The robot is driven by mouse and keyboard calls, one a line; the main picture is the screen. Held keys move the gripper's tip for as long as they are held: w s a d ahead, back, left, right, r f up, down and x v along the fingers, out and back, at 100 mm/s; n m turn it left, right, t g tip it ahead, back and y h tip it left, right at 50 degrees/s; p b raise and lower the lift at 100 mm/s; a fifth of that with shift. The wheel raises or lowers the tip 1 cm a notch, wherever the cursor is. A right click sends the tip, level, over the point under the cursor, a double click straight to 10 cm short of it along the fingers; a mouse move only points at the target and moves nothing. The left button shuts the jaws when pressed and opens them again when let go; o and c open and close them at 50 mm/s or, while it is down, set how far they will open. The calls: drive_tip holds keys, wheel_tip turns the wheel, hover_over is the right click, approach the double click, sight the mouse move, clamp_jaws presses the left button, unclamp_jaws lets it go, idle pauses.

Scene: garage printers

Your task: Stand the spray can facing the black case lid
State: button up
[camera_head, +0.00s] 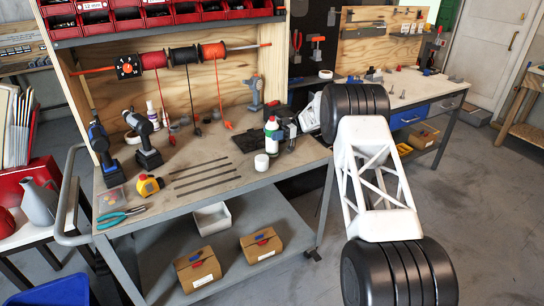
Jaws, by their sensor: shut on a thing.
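The fingers are small and partly hidden, and I cannot tell whether the can's base touches the bench. A flat black piece (237,139), which looks like the black case lid, lies to the left of the can. Which way the can's front faces is too small to tell.
A white round container (261,162) stands just in front of the can. Several dark rods (200,175) lie on the bench (205,199) to the left. A yellow tape measure (148,186), pliers (121,217) and two drills stand or lie farther left. Wire spools (183,57) hang behind.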

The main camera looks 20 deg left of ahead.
drive_tip(key=shift+f, duration=0.25)
drive_tip(key=o, duration=1.2)
drive_tip(key=shift+f, duration=0.15)
drive_tip(key=shift+d, duration=0.15)
drive_tip(key=v, duration=0.7)
drive_tip(key=shift+w+d, duration=0.2)
drive_tip(key=shift+w, duration=0.1)
drive_tip(key=shift+r, duration=0.25)
